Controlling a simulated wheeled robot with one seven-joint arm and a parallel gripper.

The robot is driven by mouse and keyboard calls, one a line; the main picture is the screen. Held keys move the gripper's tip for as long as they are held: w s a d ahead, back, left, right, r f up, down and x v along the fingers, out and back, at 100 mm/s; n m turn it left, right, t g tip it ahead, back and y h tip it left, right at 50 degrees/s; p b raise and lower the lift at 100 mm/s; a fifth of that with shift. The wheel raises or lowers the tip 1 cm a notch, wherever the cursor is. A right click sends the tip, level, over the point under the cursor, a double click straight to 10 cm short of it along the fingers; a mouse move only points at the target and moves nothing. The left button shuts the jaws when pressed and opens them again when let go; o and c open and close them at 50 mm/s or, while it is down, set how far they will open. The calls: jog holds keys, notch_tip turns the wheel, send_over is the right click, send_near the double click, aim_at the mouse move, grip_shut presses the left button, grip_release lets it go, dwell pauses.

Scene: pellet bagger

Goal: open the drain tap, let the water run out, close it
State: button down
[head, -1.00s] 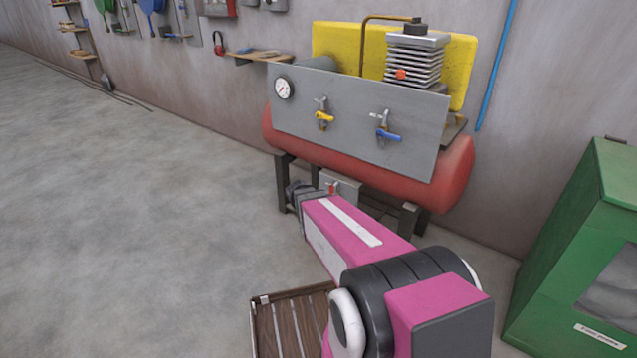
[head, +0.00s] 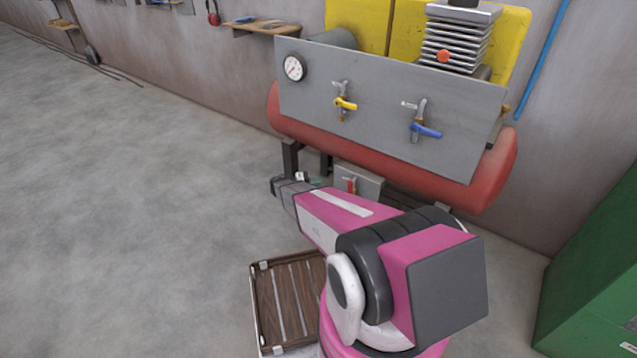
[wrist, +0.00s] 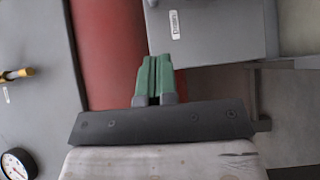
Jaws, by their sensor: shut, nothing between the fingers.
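The drain tap (head: 351,186) has a red handle and sits on a small grey panel (head: 371,187) under the red tank, partly behind my arm in the head view. In the wrist view the grey panel (wrist: 215,40) bears a label reading "Drain" (wrist: 174,24); the tap handle is not clearly seen there. My gripper (wrist: 155,75) has green fingers, shut together and empty, pointing towards the panel's lower edge in the wrist view. In the head view the gripper (head: 316,182) shows only as a small green tip, left of the tap and apart from it.
Above are a red tank (head: 497,172) and a grey board with a gauge (head: 294,68), a yellow-handled tap (head: 345,103) and a blue-handled tap (head: 425,131). A green cabinet (head: 595,280) stands right. Floor at left is clear.

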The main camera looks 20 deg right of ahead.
aim_at(350, 190)
jog(key=s+d, duration=0.4)
jog(key=d, duration=0.5)
jog(key=shift+d, duration=0.4)
jog(key=shift+s+d+r+m+y, duration=0.15)
jog(key=shift+s+d+m+y, duration=0.2)
jog(key=shift+m+y, duration=0.2)
jog(key=shift+w+a, duration=0.1)
